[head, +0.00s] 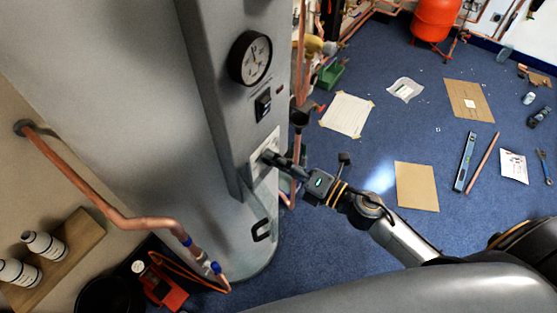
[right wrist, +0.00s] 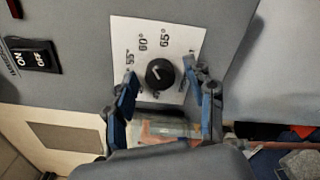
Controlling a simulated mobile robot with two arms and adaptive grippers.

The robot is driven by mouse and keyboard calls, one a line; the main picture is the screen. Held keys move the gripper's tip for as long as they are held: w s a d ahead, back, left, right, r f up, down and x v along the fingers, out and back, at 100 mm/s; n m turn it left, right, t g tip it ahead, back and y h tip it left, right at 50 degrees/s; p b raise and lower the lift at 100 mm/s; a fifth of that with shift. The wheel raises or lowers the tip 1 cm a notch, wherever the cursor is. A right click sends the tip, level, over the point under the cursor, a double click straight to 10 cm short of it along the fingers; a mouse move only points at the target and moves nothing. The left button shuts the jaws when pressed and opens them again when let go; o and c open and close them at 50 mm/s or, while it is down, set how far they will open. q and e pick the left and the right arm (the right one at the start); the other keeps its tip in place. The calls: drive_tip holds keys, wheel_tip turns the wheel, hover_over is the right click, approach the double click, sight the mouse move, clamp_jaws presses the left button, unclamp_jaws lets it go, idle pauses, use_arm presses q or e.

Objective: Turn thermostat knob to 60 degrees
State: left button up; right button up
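The thermostat knob (right wrist: 160,74) is a round black dial on a white scale plate (right wrist: 182,38) in the right wrist view. The plate carries 55°, 60° and 65° marks above the knob. A small pale pointer shows on the knob, but its exact reading is hard to tell. My right gripper (right wrist: 167,82) is open, with one blue-padded finger on each side of the knob and gaps visible between. In the head view, my right gripper (head: 268,157) is at the white plate (head: 263,160) on the grey boiler, hiding the knob. My left gripper is not in view.
An ON/OFF switch (right wrist: 35,56) and a round gauge (head: 250,58) are on the same panel above the plate. A black handle (head: 262,231) is below it. Copper pipes (head: 130,215) run beside the boiler. Cardboard (head: 417,187) and tools lie on the blue floor.

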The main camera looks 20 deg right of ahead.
drive_tip(key=v, duration=1.2)
idle(0.3)
drive_tip(key=w+d+f+m+h, duration=0.1)
drive_tip(key=d+f+m+h, duration=0.2)
drive_tip(key=f+m, duration=0.35)
drive_tip(key=w+d+f+m+h, duration=0.1)
drive_tip(key=d+f+m+h, duration=0.25)
drive_tip(key=f, duration=0.65)
drive_tip(key=s+d+f+m+g+h, duration=0.1)
drive_tip(key=s+f+m+g+h, duration=0.2)
drive_tip(key=f, duration=0.6)
drive_tip(key=s+d+f+m+g+h, duration=0.1)
drive_tip(key=s+f+m, duration=0.4)
drive_tip(key=f, duration=0.4)
drive_tip(key=s+a+f+m+g, duration=0.3)
drive_tip(key=s+f+m+g, duration=0.1)
drive_tip(key=s+f, duration=0.5)
drive_tip(key=s+a+f+m+g, duration=0.2)
drive_tip(key=s+f+m+g, duration=0.3)
drive_tip(key=s, duration=0.8)
wheel_tip(320, 180, down, 4)
drive_tip(key=shift+a+r+m, duration=0.15)
drive_tip(key=shift+a+m, duration=0.2)
drive_tip(key=shift+m, duration=0.25)
drive_tip(key=shift+h, duration=0.25)
